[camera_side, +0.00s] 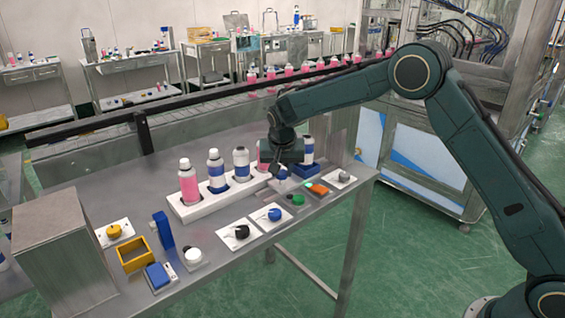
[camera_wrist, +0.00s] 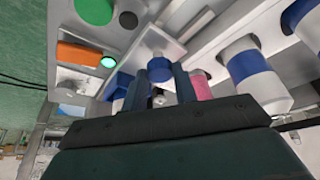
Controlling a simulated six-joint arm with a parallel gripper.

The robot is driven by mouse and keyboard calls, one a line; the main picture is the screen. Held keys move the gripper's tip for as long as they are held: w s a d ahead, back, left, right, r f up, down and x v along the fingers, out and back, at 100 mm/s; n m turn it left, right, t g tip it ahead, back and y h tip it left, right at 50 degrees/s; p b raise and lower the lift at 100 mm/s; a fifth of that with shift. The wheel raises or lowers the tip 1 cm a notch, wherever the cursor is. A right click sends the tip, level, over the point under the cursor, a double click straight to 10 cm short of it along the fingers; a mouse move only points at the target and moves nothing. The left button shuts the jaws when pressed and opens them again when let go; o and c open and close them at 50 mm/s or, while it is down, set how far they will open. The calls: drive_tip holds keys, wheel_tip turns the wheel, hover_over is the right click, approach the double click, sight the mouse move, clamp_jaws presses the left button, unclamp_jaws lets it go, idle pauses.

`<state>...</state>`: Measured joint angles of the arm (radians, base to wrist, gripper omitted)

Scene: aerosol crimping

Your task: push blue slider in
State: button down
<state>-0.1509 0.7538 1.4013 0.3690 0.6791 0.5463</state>
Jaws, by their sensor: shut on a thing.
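The blue slider's knob (camera_wrist: 159,68) shows in the wrist view between the fingertips of my gripper (camera_wrist: 161,73), on a pale panel. The jaws are closed around it and hide part of it. In the side view my gripper (camera_side: 280,168) points down at the small blue part (camera_side: 284,174) near the right end of the table. The slider's track is mostly hidden there, and I cannot tell how far in it sits.
An orange switch (camera_side: 320,189) and a green button (camera_side: 297,200) lie close by. The white rack (camera_side: 205,206) holds several bottles just left of my gripper. A blue holder (camera_side: 306,174) with a bottle stands right behind. Bare table (camera_side: 225,268) lies in front.

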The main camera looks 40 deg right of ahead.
drive_tip(key=d, duration=0.8)
drive_tip(key=shift+d, duration=0.15)
drive_tip(key=c, duration=1.2)
unclamp_jaws()
drive_tip(key=shift+c, duration=0.2)
drive_tip(key=shift+o, duration=0.7)
drive_tip(key=shift+r, duration=0.1)
drive_tip(key=shift+s+a+r, duration=0.15)
drive_tip(key=shift+a+r, duration=0.15)
drive_tip(key=shift+r, duration=0.1)
drive_tip(key=v, duration=1.2)
drive_tip(key=shift+s+r, duration=0.2)
drive_tip(key=shift+r, duration=0.15)
